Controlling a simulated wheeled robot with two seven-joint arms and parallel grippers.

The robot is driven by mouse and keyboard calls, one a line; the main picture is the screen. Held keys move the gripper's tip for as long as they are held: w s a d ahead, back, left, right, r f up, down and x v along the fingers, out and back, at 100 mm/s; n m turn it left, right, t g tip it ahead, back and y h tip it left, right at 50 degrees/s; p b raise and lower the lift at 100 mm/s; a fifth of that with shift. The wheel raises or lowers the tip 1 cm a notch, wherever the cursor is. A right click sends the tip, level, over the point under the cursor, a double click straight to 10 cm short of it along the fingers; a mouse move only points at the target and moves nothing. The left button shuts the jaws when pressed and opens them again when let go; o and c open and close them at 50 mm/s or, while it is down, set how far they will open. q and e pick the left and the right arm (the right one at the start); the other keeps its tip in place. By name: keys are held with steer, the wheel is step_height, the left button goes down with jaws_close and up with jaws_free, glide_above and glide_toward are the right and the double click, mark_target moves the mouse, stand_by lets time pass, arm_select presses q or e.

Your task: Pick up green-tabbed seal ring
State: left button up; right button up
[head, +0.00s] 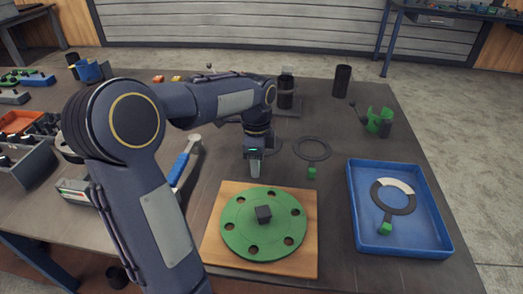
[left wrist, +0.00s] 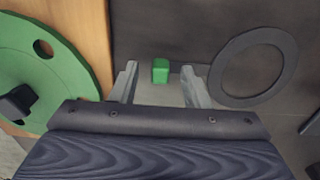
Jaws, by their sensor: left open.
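A dark seal ring (head: 312,137) with a green tab (head: 312,172) lies flat on the table, beyond the green flange. In the left wrist view, the green tab (left wrist: 160,70) appears between the finger lines and the dark ring (left wrist: 280,38) lies to their right. My left gripper (head: 254,166) points down, left of the tab in the head view. Its fingers (left wrist: 158,74) are open and hold nothing; their exact height above the table is unclear. A second ring (head: 378,203), with a pale section and a green tab (head: 386,228), lies in the blue tray (head: 449,247). My right gripper is not in view.
The green flange (head: 240,232) with a dark central block (head: 263,214) sits on a wooden board (head: 304,262). A green clamp-like part (head: 379,121) and dark cylinders (head: 342,80) stand behind. A blue-handled tool (head: 180,165) and bins (head: 20,165) are left. Bare table lies around the ring.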

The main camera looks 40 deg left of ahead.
arm_select(q)
steer(key=shift+f, duration=0.15)
jaws_close()
stand_by(0.4)
